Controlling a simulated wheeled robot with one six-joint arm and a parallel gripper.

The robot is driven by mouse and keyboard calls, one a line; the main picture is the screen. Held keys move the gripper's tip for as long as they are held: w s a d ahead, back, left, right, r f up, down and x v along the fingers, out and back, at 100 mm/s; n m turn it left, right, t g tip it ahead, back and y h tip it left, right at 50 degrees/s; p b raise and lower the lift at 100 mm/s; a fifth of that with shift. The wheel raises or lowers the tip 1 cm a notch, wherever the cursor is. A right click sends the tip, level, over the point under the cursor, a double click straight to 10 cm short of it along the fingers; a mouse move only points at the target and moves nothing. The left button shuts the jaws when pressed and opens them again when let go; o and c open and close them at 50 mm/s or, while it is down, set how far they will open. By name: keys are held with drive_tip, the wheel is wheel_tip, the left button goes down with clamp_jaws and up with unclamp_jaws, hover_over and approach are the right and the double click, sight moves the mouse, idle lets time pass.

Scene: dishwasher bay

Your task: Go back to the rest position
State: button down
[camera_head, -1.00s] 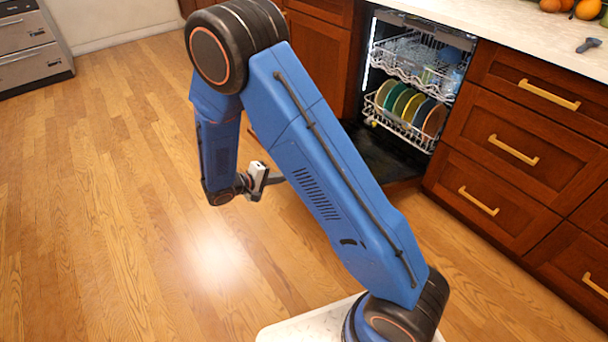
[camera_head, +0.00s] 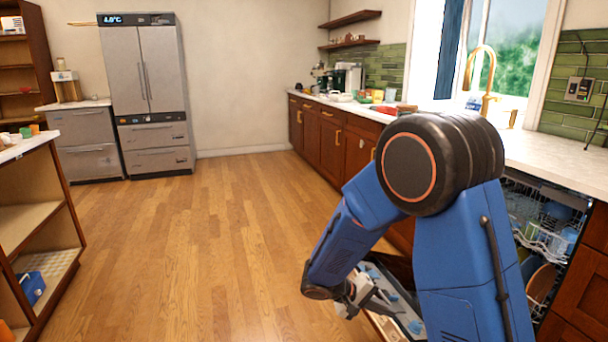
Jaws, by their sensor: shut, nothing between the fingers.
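My blue arm rises at the right of the head view and bends down at a black joint. My gripper (camera_head: 376,300) hangs low, right of the picture's middle, shut and empty. It is partly in front of an open drawer or tray (camera_head: 405,312) with blue pieces in it; I cannot tell whether they touch. The open dishwasher (camera_head: 545,225) is at the right, with dishes in its racks. My arm hides part of it.
Wooden floor (camera_head: 200,235) is clear at the middle and left. A wooden shelf unit (camera_head: 45,225) stands at the left edge. A grey fridge (camera_head: 148,95) is at the back. A counter with cabinets (camera_head: 330,140) runs along the right wall.

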drive_tip(key=s+d+r+m+g+y, duration=0.15)
drive_tip(key=s+d+r+y, duration=0.4)
drive_tip(key=s+r, duration=0.6)
drive_tip(key=s+r+t+y, duration=0.2)
drive_tip(key=s+r, duration=0.2)
drive_tip(key=s, duration=0.4)
drive_tip(key=s+r+t+y, duration=0.3)
drive_tip(key=s+r, duration=0.1)
drive_tip(key=s, duration=0.4)
drive_tip(key=shift+a+r, duration=0.2)
drive_tip(key=shift+a, duration=0.2)
drive_tip(key=shift+y, duration=0.25)
